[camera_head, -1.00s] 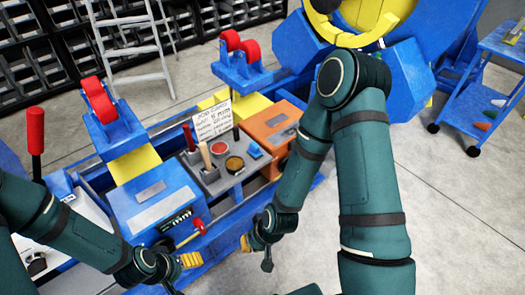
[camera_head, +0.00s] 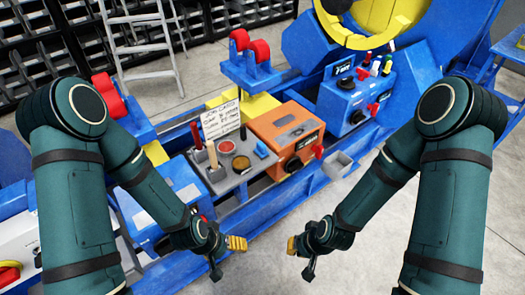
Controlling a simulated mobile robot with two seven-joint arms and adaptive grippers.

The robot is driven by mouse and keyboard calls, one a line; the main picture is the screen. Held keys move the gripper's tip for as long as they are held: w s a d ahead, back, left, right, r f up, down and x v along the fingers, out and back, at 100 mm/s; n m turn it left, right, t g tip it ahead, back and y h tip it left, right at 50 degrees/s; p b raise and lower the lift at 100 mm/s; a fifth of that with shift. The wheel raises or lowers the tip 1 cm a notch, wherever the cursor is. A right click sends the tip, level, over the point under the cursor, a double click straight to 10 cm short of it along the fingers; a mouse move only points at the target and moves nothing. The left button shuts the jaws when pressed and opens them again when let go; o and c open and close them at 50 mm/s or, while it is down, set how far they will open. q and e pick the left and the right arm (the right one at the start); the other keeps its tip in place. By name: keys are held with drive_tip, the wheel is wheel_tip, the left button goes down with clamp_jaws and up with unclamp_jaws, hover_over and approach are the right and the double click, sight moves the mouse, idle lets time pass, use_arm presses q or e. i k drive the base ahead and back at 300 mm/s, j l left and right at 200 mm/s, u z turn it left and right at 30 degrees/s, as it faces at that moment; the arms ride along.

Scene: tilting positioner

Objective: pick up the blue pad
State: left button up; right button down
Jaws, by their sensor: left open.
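The blue pad (camera_head: 262,149) is a small blue block on the right part of a grey tray (camera_head: 228,183), beside the orange box. My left gripper (camera_head: 237,243) has yellow fingertips. It is open and empty, below the tray in the picture and apart from the pad. My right gripper (camera_head: 292,245) also shows yellow fingertips, facing the left one across a small gap. It is apart from the pad, and its jaw opening is too small to judge.
The tray also holds a red round tin (camera_head: 226,147), a dark-rimmed tin (camera_head: 241,163), a wooden handle (camera_head: 212,154) and a written card (camera_head: 221,119). An orange box (camera_head: 286,133) stands right of it, a blue box (camera_head: 165,205) left. Bare floor lies in front.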

sight(260, 151)
drive_tip(key=i+l+u, duration=0.15)
drive_tip(key=i+l, duration=0.15)
drive_tip(key=i+l+u, duration=0.15)
drive_tip(key=l, duration=0.3)
drive_tip(key=i+l+u, duration=0.15)
drive_tip(key=i+l, duration=0.2)
drive_tip(key=l, duration=0.1)
